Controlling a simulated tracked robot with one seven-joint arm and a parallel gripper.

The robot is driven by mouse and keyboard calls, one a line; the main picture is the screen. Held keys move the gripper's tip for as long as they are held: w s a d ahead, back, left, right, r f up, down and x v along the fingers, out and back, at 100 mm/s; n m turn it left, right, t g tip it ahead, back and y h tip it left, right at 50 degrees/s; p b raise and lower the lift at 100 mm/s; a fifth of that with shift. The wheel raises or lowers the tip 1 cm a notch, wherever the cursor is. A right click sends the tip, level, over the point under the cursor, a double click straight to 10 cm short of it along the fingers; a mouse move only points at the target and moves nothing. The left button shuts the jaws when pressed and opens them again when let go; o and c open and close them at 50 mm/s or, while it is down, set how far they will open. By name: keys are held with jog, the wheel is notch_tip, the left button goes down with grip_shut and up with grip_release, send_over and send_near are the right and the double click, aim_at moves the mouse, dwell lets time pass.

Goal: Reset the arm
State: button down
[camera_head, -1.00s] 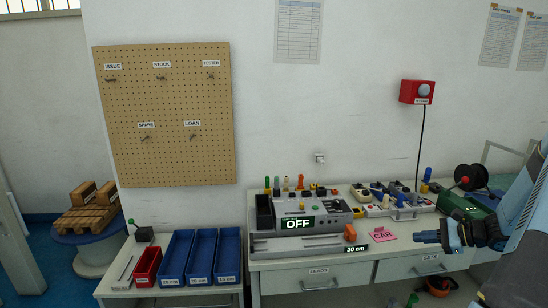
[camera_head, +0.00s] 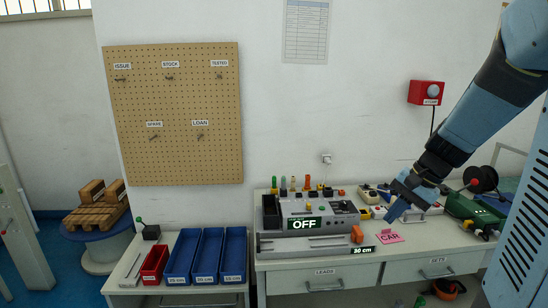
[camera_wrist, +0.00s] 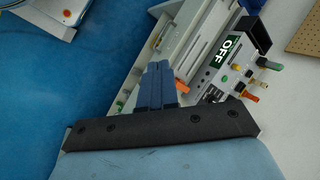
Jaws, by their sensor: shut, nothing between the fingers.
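My gripper (camera_head: 393,213) is at the right of the head view, raised above the right part of the bench and pointing down and to the left. Its blue fingers also show in the wrist view (camera_wrist: 158,72), closed together with nothing held. Below and left of it on the bench is a pink tag reading CAR (camera_head: 390,237). Further left stands the grey test unit with an OFF display (camera_head: 305,224), which also shows in the wrist view (camera_wrist: 228,48). My arm covers part of the bench's back right.
A pegboard (camera_head: 174,120) with labelled hooks hangs on the wall. A red box (camera_head: 425,93) is on the wall near my arm. Blue trays (camera_head: 208,280) and a red tray (camera_head: 152,279) sit on the left table. A green device (camera_head: 470,209) stands at the right.

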jog(key=s+a+r+n+t+h, duration=0.3)
jog(key=s+r+n, duration=0.4)
jog(key=s, duration=0.7)
jog(key=shift+s+a+r+n+t+h, duration=0.35)
jog(key=shift+a+r+h, duration=0.45)
jog(key=shift+a+r, duration=0.5)
jog(key=shift+w+d, duration=0.1)
